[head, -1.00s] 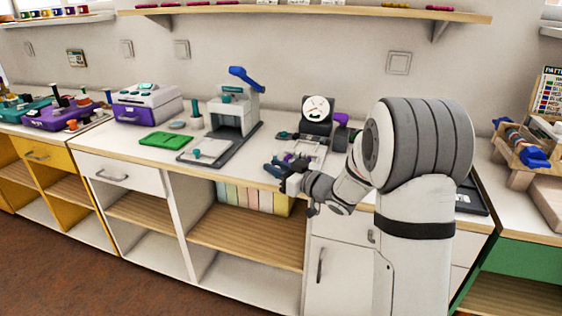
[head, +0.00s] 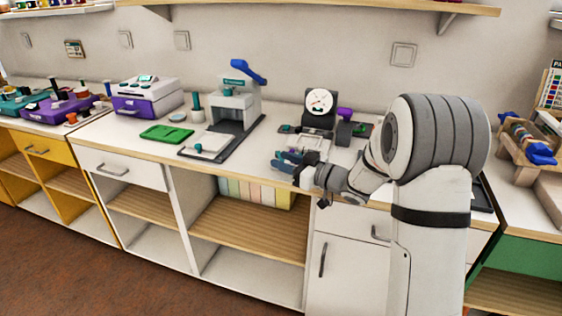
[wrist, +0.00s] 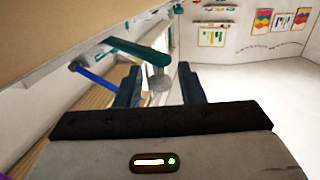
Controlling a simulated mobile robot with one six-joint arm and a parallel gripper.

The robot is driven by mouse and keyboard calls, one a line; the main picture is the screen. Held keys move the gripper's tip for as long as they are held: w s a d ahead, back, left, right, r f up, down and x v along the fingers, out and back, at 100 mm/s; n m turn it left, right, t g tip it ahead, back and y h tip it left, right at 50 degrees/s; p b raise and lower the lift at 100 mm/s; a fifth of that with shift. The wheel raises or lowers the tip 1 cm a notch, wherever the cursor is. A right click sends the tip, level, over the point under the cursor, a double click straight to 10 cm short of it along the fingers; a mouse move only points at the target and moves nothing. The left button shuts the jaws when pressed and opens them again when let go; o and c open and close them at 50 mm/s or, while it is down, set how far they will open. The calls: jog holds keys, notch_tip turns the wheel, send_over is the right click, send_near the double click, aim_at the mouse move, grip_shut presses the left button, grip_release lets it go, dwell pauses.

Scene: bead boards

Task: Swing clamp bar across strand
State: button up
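In the head view my gripper (head: 287,160) is at the bench's front edge, in front of a pale fixture (head: 313,143) below a white dial (head: 319,101). My wrist hides part of that fixture. I cannot make out the strand.
A press (head: 235,105) with a blue lever (head: 247,70) stands left of my gripper. A green mat (head: 166,133) and a purple-and-white box (head: 146,98) are farther left. A rack (head: 525,142) is at the right. A shelf (head: 320,8) hangs above the bench.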

jog(key=shift+s, duration=0.1)
jog(key=v, duration=0.8)
jog(key=shift+p, duration=0.4)
